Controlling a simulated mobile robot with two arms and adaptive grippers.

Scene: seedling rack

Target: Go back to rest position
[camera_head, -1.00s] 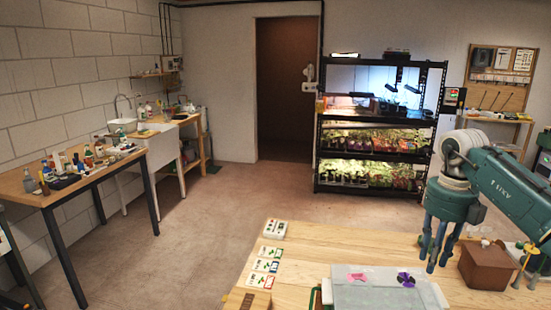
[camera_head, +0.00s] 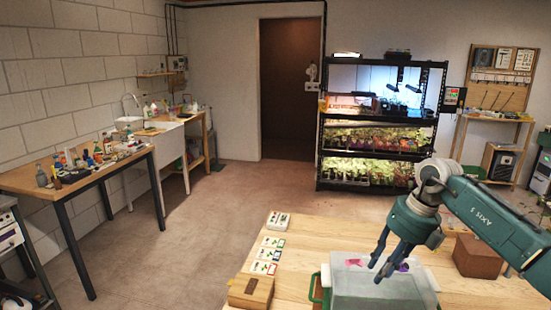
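My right arm comes in from the right edge. My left gripper is not in view.
A brown box (camera_head: 477,257) stands right of the bin. A wooden box (camera_head: 250,291), cards (camera_head: 269,248) and a small white box (camera_head: 278,221) line the table's left side. A lit plant rack (camera_head: 375,140) stands at the back. The floor between is clear.

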